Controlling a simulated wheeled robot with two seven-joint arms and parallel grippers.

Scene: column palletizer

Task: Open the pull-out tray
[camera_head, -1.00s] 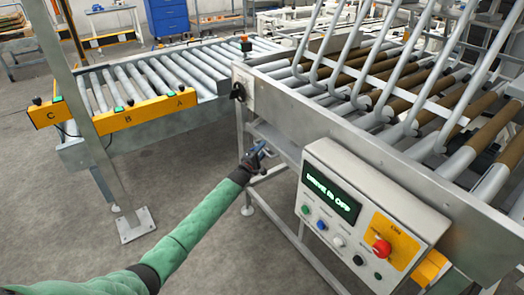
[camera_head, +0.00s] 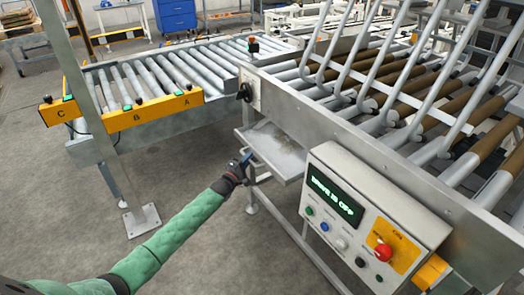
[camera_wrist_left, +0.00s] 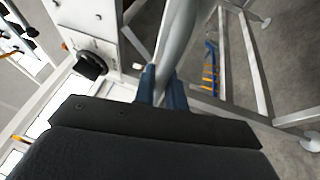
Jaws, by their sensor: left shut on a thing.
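The pull-out tray (camera_head: 278,150) is a shallow grey metal tray. It sticks out from under the roller conveyor frame, left of the control box, and its inside shows. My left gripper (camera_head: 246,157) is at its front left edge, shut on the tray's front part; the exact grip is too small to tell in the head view. In the left wrist view the blue fingertips (camera_wrist_left: 161,86) show beyond the dark gripper body, which hides much of the grip. My right gripper is in neither view.
A control box (camera_head: 365,212) reading "DRIVE IS OFF" with a red button stands right of the tray. A black knob (camera_head: 245,92) is on the frame above it. A side roller conveyor (camera_head: 165,75) lies behind. A post with a foot plate (camera_head: 141,220) stands left. Floor before the tray is clear.

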